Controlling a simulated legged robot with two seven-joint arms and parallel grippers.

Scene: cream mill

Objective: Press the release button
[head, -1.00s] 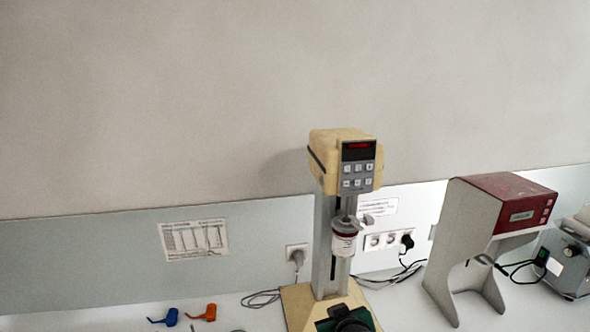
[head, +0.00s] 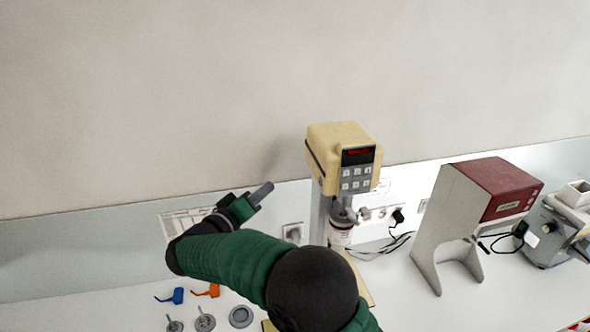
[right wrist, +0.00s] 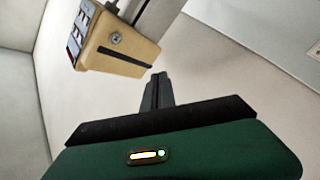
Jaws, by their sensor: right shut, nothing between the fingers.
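The cream mill (head: 335,150) stands against the wall, with a cream head, a small red-lit display and grey buttons on its front. Its side shows in the right wrist view (right wrist: 128,58), with a dark slot and a round metal part. A white jar (head: 341,232) sits under the head. My right gripper (head: 264,190) is shut and empty, left of the mill's head and apart from it. In the right wrist view its closed fingers (right wrist: 158,80) point toward the mill's side. Which part is the release button I cannot tell. My left gripper is not in view.
A grey stand with a red top (head: 497,178) is to the right, with another grey device (head: 548,238) beyond it. Blue (head: 172,296) and orange (head: 211,291) small parts and grey discs (head: 241,316) lie at the front left. Cables run behind the mill.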

